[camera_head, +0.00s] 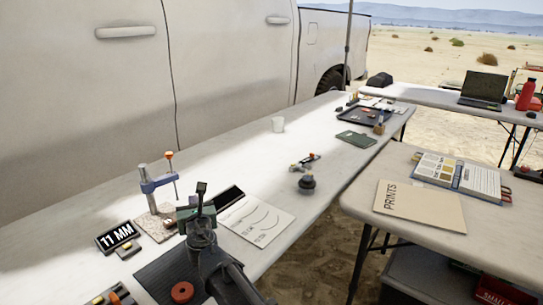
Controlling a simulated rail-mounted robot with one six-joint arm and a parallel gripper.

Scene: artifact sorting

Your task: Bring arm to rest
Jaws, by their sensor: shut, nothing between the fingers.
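My arm (225,275) rises from the bottom of the view over the near end of the long white table (225,165). My gripper (201,190) is at its top end, shut and empty, pointing away from me. In the picture it stands just right of a small stand with a blue arm (158,182) and in front of an open printed booklet (256,220). The arm hides part of a dark ribbed mat (160,272). I cannot tell how high the gripper is above the table.
An "11 MM" display (118,237) and a red ring (182,292) lie near the arm. A second table with a "PRINTS" folder (420,205) stands right, across a gap.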

